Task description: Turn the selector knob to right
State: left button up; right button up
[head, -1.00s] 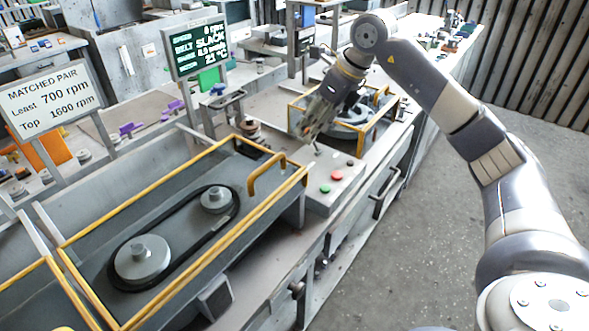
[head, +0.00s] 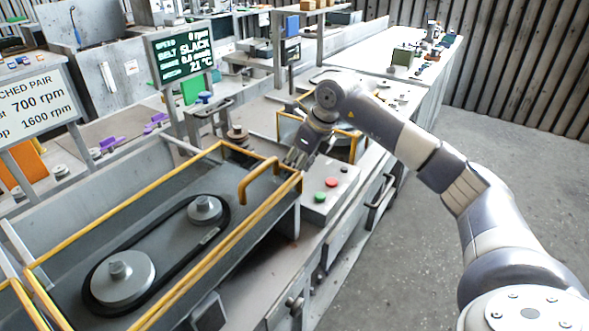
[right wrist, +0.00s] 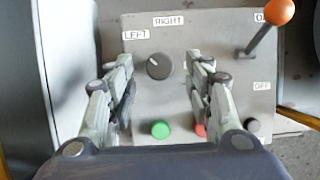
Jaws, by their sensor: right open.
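The dark round selector knob (right wrist: 159,66) sits on a grey control panel (right wrist: 218,30) in the right wrist view. Its light pointer mark faces up and left, toward the LEFT label (right wrist: 136,35). The RIGHT label (right wrist: 168,20) is above the knob. My right gripper (right wrist: 164,68) is open, with one finger on each side of the knob and a gap on both sides. In the head view my right gripper (head: 297,158) is over the far end of the control panel (head: 318,207) and hides the knob. My left gripper is not in view.
A green button (right wrist: 160,129) and a partly hidden red button (right wrist: 200,130) lie below the knob. A yellow-railed belt housing (head: 150,238) is left of the panel.

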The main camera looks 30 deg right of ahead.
jog(key=shift+x, duration=0.9)
jog(key=c, duration=1)
jog(key=shift+c, duration=0.2)
jog(key=m, duration=0.2)
jog(key=m+h, duration=0.2)
jog(key=m, duration=0.1)
jog(key=shift+a+m+t+b, duration=0.3)
jog(key=shift+b, duration=0.05)
jog(key=m+h, duration=0.1)
jog(key=m, duration=0.2)
jog(key=m+h+b, duration=0.1)
jog(key=m, duration=0.1)
jog(key=shift+a+m+g, duration=0.2)
jog(key=shift+m+g, duration=0.2)
jog(key=shift+m, duration=0.3)
